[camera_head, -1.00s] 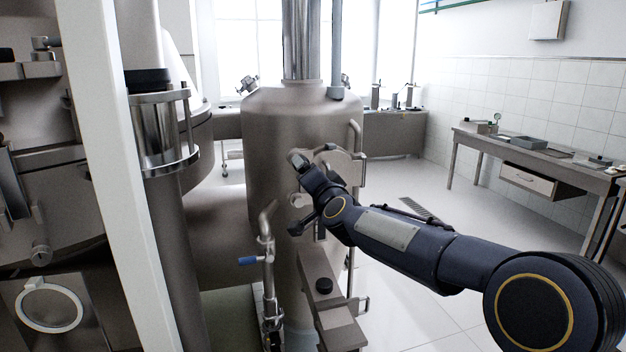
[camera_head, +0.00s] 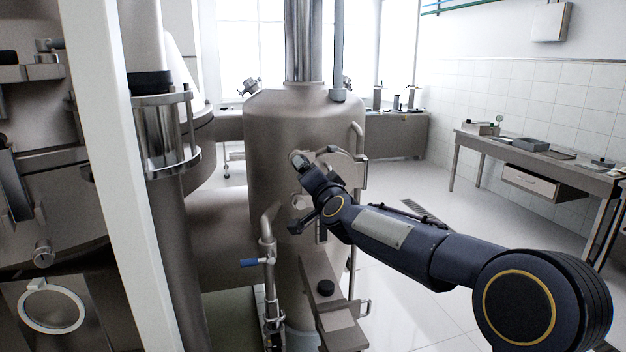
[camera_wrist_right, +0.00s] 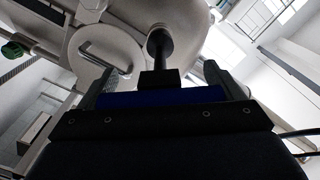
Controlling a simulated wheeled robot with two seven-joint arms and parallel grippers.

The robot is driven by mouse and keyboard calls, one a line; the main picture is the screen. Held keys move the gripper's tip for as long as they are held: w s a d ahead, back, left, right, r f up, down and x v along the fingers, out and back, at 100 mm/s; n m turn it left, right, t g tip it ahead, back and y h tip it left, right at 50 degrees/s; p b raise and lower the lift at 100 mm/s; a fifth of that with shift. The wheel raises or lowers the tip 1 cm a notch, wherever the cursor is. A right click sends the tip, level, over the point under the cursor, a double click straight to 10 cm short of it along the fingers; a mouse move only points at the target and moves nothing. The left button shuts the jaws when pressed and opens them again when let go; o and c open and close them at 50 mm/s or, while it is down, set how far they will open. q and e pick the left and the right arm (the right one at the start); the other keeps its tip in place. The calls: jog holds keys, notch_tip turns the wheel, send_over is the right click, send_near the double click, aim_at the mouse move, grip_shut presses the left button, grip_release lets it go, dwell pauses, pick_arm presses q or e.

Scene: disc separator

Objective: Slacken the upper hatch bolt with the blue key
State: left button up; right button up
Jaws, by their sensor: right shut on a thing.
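My right gripper (camera_head: 314,182) is at the hatch (camera_head: 347,168) on the side of the steel tank. In the right wrist view the right gripper (camera_wrist_right: 160,82) is shut on the blue key (camera_wrist_right: 160,97), which shows as a blue bar between the two fingers. A dark shaft with a rounded end (camera_wrist_right: 160,40) stands out ahead of the key, in front of the pale hatch area. I cannot tell whether that end is seated on the upper bolt. The upper bolt is not clearly seen behind the gripper. My left gripper is not in view.
The tank (camera_head: 300,125) stands in the middle. A pipe with a blue-handled valve (camera_head: 252,262) is left of and below the gripper. A pale post (camera_head: 110,170) rises at left. A bench (camera_head: 560,165) stands along the right wall, with clear floor before it.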

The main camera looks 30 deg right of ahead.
jog(key=shift+w, duration=0.15)
jog(key=shift+w+d, duration=0.15)
jog(key=shift+w, duration=0.25)
jog(key=n+p, duration=0.2)
jog(key=n, duration=0.1)
jog(key=n+p, duration=0.1)
jog(key=shift+r+n, duration=0.3)
jog(key=shift+n, duration=0.1)
jog(key=shift+c, duration=1.1)
jog(key=shift+s+f+n+p, duration=0.15)
jog(key=shift+n+p, duration=0.15)
jog(key=shift+n, duration=0.5)
jog(key=shift+c, duration=1)
jog(key=shift+f+n, duration=0.15)
jog(key=shift+n, duration=0.15)
jog(key=shift+c, duration=0.9)
